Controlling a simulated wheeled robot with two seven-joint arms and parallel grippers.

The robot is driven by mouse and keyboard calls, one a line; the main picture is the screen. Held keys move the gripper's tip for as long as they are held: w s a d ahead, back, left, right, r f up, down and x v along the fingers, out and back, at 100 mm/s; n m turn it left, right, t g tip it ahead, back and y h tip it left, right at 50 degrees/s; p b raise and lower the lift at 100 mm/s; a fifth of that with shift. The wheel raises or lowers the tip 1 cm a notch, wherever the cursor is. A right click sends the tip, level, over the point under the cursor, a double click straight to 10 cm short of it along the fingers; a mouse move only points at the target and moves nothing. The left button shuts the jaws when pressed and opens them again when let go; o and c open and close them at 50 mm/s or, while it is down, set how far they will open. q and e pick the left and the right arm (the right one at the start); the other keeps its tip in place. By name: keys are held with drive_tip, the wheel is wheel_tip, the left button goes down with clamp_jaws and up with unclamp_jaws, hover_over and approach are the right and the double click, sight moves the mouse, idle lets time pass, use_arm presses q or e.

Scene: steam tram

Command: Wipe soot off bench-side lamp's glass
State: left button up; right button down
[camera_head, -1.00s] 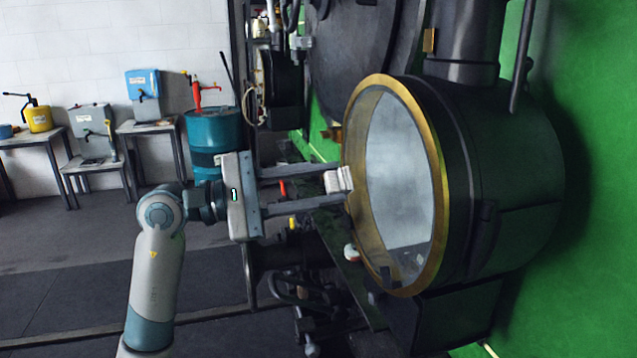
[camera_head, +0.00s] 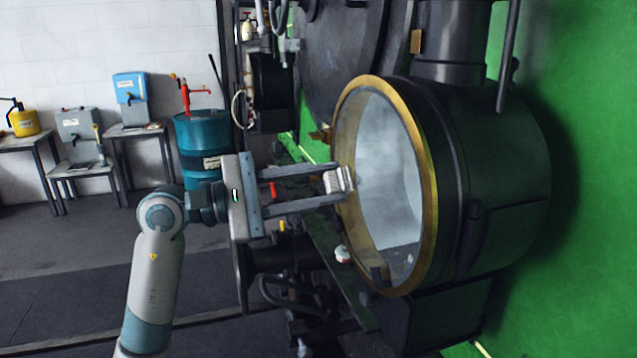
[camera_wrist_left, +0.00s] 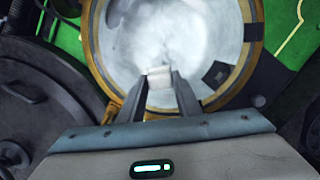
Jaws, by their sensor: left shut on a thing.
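The lamp (camera_head: 432,190) is a large black drum with a brass rim and round glass (camera_head: 388,165), mounted on the green tram front. The glass looks pale and cloudy, with a darker patch low down. My left gripper (camera_head: 340,181) is shut on a small whitish cloth or pad (camera_head: 334,182) at the left edge of the brass rim. In the left wrist view the pad (camera_wrist_left: 159,77) overlaps the lower part of the glass (camera_wrist_left: 175,40); I cannot tell whether it touches. The glass there has hazy streaks and a dark tab near the rim. My right gripper is not in view.
A teal drum (camera_head: 203,140) and benches with a blue box (camera_head: 130,88), a grey box (camera_head: 76,124) and a yellow can (camera_head: 24,122) stand at the back left. Floor at left is clear.

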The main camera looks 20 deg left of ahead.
use_arm(q)
drive_tip(key=shift+s+d, duration=0.1)
drive_tip(key=shift+s, duration=0.05)
drive_tip(key=shift+s+d, duration=0.6)
drive_tip(key=shift+s, duration=0.35)
drive_tip(key=shift+s+d, duration=0.3)
drive_tip(key=shift+s, duration=0.3)
drive_tip(key=shift+d+f+b, duration=0.1)
drive_tip(key=shift+d+b, duration=0.05)
drive_tip(key=shift+b, duration=0.25)
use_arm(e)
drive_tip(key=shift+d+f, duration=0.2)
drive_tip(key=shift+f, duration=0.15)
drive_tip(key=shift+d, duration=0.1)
